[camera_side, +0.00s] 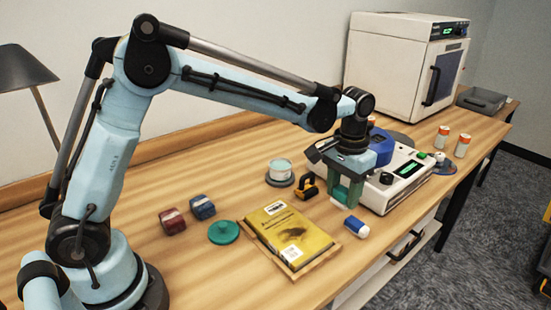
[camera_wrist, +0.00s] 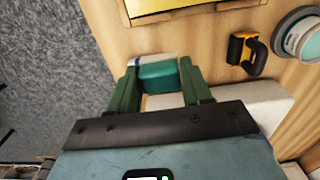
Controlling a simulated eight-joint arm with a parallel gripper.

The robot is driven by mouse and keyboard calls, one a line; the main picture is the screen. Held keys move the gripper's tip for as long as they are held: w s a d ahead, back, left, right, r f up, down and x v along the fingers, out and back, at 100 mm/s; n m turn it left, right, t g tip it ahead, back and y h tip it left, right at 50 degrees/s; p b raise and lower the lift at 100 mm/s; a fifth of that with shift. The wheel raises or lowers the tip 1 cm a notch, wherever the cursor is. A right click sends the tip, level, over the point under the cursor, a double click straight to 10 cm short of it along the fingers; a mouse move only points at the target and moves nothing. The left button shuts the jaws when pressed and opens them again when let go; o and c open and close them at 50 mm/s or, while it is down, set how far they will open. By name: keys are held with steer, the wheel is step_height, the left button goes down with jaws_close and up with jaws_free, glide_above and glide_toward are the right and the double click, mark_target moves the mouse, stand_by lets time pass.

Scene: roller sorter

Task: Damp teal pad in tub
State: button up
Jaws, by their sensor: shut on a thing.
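My gripper (camera_side: 346,199) is shut on a teal pad (camera_wrist: 163,77), with a finger on each side of it. In the side view the pad (camera_side: 341,193) is partly hidden by the fingers, just in front of the white sorter. The tub (camera_side: 279,166) is a small round white one on a grey base, to the left of my gripper and apart from it. It also shows at the right edge of the wrist view (camera_wrist: 309,43), with a pale teal inside. I cannot tell whether the pad is damp.
The white sorter (camera_side: 407,184) stands close to my gripper. A black-and-yellow padlock-like item (camera_side: 308,187) lies between gripper and tub.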

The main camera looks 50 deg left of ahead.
steer(key=w+a+f, duration=0.2)
steer(key=a, duration=0.1)
steer(key=w+a+f, duration=0.1)
steer(key=a, duration=0.1)
steer(key=shift+f, duration=2.25)
steer(key=o, duration=1)
steer(key=shift+r, duration=0.35)
